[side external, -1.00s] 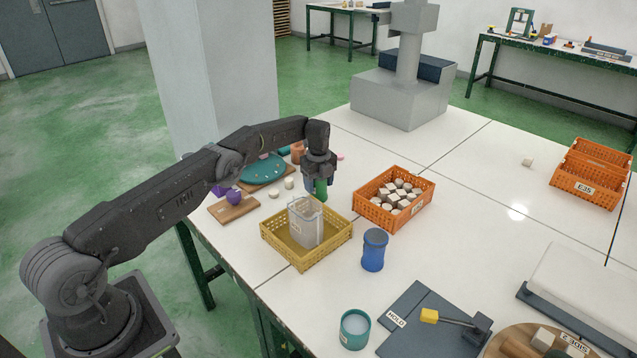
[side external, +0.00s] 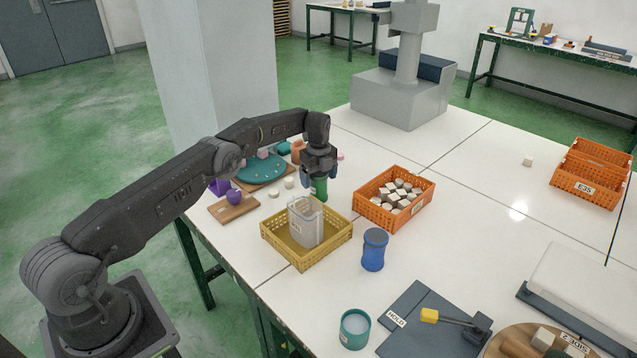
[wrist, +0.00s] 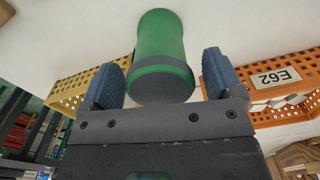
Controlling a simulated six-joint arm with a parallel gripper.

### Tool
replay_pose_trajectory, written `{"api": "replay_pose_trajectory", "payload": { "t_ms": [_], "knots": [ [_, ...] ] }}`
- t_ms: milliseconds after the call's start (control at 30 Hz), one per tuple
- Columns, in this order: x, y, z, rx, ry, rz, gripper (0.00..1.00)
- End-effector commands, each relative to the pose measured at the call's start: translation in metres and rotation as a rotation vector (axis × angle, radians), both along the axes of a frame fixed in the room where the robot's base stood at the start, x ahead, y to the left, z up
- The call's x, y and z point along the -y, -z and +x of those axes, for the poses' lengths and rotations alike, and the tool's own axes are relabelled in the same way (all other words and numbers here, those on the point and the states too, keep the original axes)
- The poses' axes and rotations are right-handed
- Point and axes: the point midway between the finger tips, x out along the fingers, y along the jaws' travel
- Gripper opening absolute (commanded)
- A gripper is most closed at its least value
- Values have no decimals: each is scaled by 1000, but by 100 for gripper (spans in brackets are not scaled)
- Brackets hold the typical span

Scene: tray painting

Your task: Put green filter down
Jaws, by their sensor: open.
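The green filter (side external: 320,189) is a green cylinder with a dark grey band and end. It appears to stand upright on the white table, just behind the yellow crate. My gripper (side external: 319,176) is right above it, pointing down, with its blue fingers spread. In the wrist view the green filter (wrist: 161,48) sits between the two fingers of my gripper (wrist: 164,80), with a gap on each side. The side view hides part of its top behind the fingers.
A yellow crate (side external: 277,252) holding a clear grey container (side external: 305,225) is close in front. An orange crate (side external: 375,213) of pale blocks is to the right. A blue jar (side external: 374,252) stands nearer. A teal plate (side external: 258,171) lies to the left.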

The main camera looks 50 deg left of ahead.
Motion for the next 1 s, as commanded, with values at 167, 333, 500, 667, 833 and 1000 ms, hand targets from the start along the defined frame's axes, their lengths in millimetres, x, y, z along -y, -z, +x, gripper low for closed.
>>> {"api": "replay_pose_trajectory", "payload": {
  "t_ms": [167, 333, 500, 667, 833, 1000],
  "knots": [
    [0, -42, 1, 5, 0, 1, 86],
    [0, -74, 0, 3, 0, 1, 86],
    [0, -93, 0, 2, 0, 1, 86],
    [0, -100, 0, 0, 0, 0, 86],
    [5, -117, 1, 15, -38, 4, 86],
    [27, -179, -7, 66, -207, 10, 86]
  ]
}}
